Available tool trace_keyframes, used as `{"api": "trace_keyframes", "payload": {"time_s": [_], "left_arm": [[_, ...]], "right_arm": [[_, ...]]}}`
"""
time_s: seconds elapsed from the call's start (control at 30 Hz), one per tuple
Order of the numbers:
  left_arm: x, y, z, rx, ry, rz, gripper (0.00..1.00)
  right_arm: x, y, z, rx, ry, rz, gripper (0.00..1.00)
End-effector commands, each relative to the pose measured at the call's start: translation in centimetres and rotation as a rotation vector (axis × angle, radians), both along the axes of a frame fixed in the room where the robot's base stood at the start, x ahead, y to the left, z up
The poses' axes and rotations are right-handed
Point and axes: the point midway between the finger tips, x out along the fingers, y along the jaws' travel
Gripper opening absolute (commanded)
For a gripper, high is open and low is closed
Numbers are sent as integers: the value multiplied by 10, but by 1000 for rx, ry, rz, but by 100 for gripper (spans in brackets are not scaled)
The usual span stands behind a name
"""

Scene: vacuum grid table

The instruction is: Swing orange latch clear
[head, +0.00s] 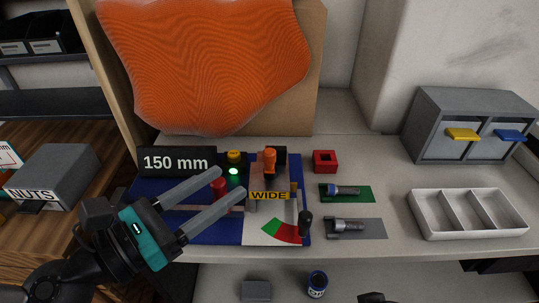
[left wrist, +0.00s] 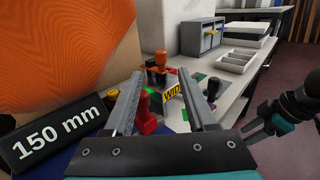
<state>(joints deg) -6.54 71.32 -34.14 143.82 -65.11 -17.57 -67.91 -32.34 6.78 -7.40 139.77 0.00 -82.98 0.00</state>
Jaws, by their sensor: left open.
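The orange latch (head: 269,162) stands upright at the back of the block marked WIDE (head: 268,196) on the blue and white board. It also shows in the left wrist view (left wrist: 160,60), beyond my fingertips. My left gripper (head: 230,182) is open, with its fingers apart and pointing toward the block; it is not touching the latch. A red knob (head: 219,186) shows near the fingers, and in the left wrist view (left wrist: 143,104) it appears between them. My right gripper (left wrist: 258,128) shows at the right of the left wrist view; its jaws are unclear.
A 150 mm sign (head: 176,161), yellow button (head: 234,156), green lamp (head: 233,171) and black knob (head: 306,220) surround the latch. An orange sheet (head: 205,60) stands behind. A red square part (head: 325,161) and divided white tray (head: 421,225) lie right.

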Motion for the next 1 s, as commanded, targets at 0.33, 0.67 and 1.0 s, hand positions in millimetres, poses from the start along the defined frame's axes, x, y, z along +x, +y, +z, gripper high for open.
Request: {"api": "trace_keyframes", "payload": {"time_s": [0.33,0.67,1.0], "left_arm": [[12,-11,1,-4,-6,1,57],[22,-23,0,2,-1,-4,57],[44,-44,3,0,0,-2,57]], "right_arm": [[12,12,-2,36,-97,24,56],[26,27,-3,79,-201,44,56],[1,0,-16,-5,32,-1,56]]}}
